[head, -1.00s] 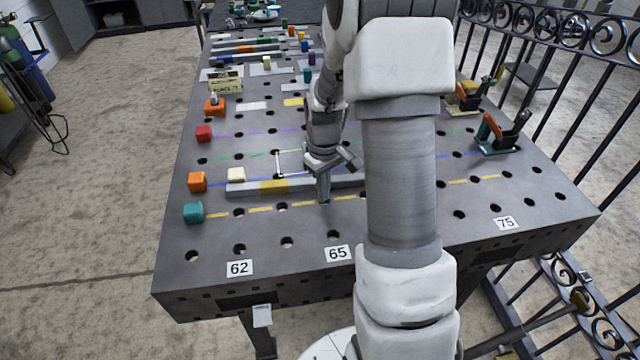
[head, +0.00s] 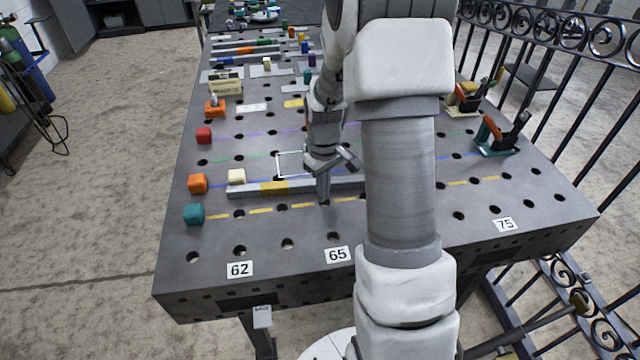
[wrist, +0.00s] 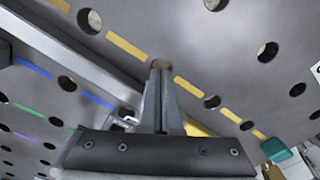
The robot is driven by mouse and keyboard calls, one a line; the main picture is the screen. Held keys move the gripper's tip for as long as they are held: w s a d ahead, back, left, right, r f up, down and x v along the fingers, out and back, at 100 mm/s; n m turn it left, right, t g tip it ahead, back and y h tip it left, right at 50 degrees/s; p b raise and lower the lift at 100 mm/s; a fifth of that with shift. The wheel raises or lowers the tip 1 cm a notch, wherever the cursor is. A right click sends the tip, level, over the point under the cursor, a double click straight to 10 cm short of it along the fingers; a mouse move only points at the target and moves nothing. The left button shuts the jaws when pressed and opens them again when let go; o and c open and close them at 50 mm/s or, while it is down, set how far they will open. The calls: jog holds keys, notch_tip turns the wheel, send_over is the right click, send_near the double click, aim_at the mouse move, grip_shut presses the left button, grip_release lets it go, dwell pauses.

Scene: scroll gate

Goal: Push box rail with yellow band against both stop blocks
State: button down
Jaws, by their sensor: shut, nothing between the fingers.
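The grey box rail (head: 247,189) lies across the table, and its right part is hidden behind my arm. Its yellow band (head: 273,188) is left of my gripper (head: 324,203). The rail also shows in the wrist view (wrist: 72,56), running diagonally, with its yellow band (wrist: 200,130) partly behind my gripper (wrist: 160,66). My gripper is shut and empty, fingers down on the rail's near side; contact is unclear. A cream block (head: 236,176) stands at the far side of the rail's left end, touching or nearly so. I cannot make out a second stop block; my arm may hide it.
An orange block (head: 197,183) and a teal block (head: 194,214) stand at the left edge, with a red block (head: 204,135) farther back. Clamps (head: 500,135) stand at the right. A dashed yellow line (head: 260,211) runs along the rail's near side. The front strip is clear.

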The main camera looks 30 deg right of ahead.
jog(key=shift+w+d+p, duration=0.1)
jog(key=shift+w+d, duration=0.1)
jog(key=shift+w, duration=0.5)
jog(key=shift+w+d+p, duration=0.1)
jog(key=shift+w+d, duration=0.1)
jog(key=shift+w, duration=0.55)
jog(key=shift+w+d+p, duration=0.1)
jog(key=shift+w+d, duration=0.1)
jog(key=shift+w, duration=0.5)
jog(key=shift+r, duration=0.1)
jog(key=shift+s, duration=0.1)
jog(key=shift+s+a, duration=0.2)
jog(key=shift+s, duration=0.4)
jog(key=shift+s+a, duration=0.15)
jog(key=shift+s, duration=0.4)
notch_tip(320, 180, up, 8)
jog(key=p, duration=0.5)
